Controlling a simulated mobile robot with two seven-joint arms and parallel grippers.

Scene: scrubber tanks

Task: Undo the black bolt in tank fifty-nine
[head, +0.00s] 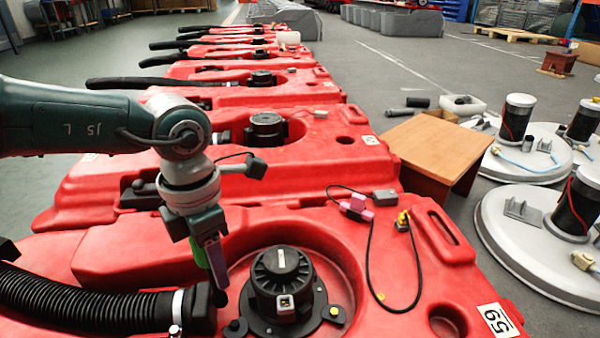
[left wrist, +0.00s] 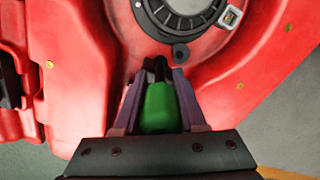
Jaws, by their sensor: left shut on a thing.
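Tank fifty-nine (head: 100,245) is the nearest red tank, with its label (head: 497,320) at the right corner. A black round motor (head: 283,285) sits in its recess; its rim also shows in the left wrist view (left wrist: 180,18). A black bolt (head: 235,325) sits at the flange's front-left ear, seen in the left wrist view too (left wrist: 180,53). My left gripper (head: 214,258) is shut on a green-handled tool (left wrist: 160,105) with a black tip. The tip points down, close to the black bolt; contact cannot be told. My right gripper is not in view.
A yellow bolt (head: 334,312) sits on the flange's right ear. A black corrugated hose (head: 85,300) lies left of the motor. A pink connector (head: 356,207) and a black cable (head: 372,270) lie on the tank's right part. A wooden stool (head: 437,145) stands beyond.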

